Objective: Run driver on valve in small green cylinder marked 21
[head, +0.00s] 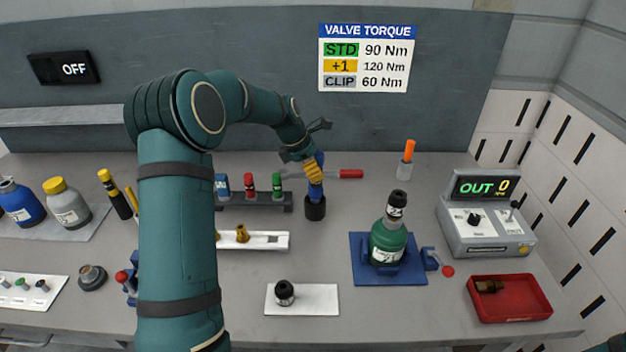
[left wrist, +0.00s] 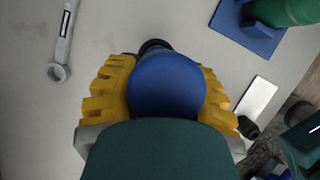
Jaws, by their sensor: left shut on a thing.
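The small green cylinder (head: 388,246) stands upright in a blue holder (head: 361,267) right of centre. Its white label is too small to read surely. A dark valve piece with a white marked band (head: 396,207) sits on its top. The blue driver (head: 317,204) stands upright left of the cylinder, its black lower end (head: 315,210) at the bench top. My left gripper (head: 315,172), with yellow fingers, is shut on the driver's upper part. The left wrist view shows the fingers (left wrist: 157,90) on both sides of the blue body (left wrist: 167,85). My right gripper is out of view.
A rack with blue, red and green pieces (head: 252,203) stands left of the driver. A white tray with a black cap (head: 310,299) lies in front. A red tray (head: 510,300) and a console reading OUT 0 (head: 485,222) stand right. A torque sign (head: 366,58) hangs behind.

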